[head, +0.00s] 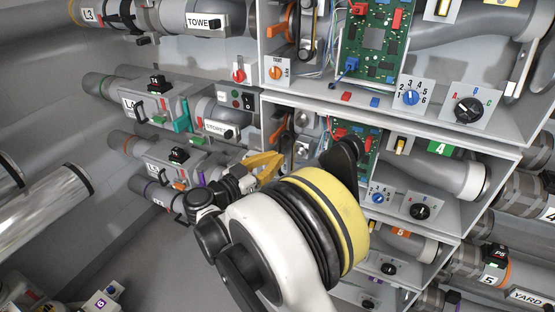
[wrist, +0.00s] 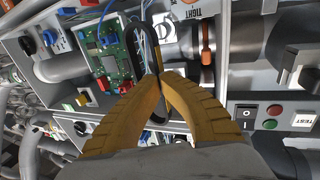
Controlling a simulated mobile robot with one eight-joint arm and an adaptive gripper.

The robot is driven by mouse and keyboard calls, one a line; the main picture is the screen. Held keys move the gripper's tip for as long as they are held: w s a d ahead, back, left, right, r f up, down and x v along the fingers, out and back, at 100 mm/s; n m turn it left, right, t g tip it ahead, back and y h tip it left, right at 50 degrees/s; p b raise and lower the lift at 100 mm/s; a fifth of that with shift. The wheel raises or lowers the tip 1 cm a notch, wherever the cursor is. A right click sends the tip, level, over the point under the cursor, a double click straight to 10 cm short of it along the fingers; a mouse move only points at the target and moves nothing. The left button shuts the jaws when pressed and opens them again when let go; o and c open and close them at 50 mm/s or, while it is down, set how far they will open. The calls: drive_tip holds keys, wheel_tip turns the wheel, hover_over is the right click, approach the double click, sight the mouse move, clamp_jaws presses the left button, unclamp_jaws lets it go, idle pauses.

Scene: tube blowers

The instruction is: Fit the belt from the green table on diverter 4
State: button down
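Diverter 4 is the bay with the green "4" plate (head: 443,149) in the head view. Its green circuit board (head: 352,140), silver pulleys (head: 302,148) and orange lever (head: 275,130) show behind my arm. My gripper (head: 279,160) is at the left part of this bay. In the wrist view, the yellow fingers (wrist: 157,78) are closed on a dark belt (wrist: 136,38), a narrow upright loop. The loop is in front of a silver pulley (wrist: 165,33), between the board (wrist: 110,55) and the orange lever (wrist: 207,45). I cannot tell whether the belt touches a pulley. The green table is not clearly visible.
A box with a switch and red and green buttons (wrist: 272,108) is close on the right in the wrist view. A similar bay with a board (head: 377,40) lies above in the head view. Grey tubes (head: 150,105) run along the left. My arm hides part of the lower bays.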

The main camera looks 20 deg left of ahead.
drive_tip(key=w+h, duration=0.1)
drive_tip(key=w, duration=0.5)
drive_tip(key=shift+w+d+m+g+b, duration=0.25)
drive_tip(key=shift+w+m+g+b, duration=0.05)
drive_tip(key=shift+w+m, duration=0.1)
idle(0.3)
drive_tip(key=m+g+h, duration=0.3)
drive_tip(key=m+h, duration=0.1)
drive_tip(key=h, duration=0.1)
drive_tip(key=shift+d+g+b, duration=0.2)
drive_tip(key=shift+g+b, duration=0.1)
drive_tip(key=shift+g, duration=0.1)
drive_tip(key=shift+w+d, duration=0.1)
drive_tip(key=shift+w, duration=1.1)
idle(1.3)
drive_tip(key=shift+s, duration=0.15)
drive_tip(key=shift+s+a, duration=0.2)
drive_tip(key=shift+s, duration=2.25)
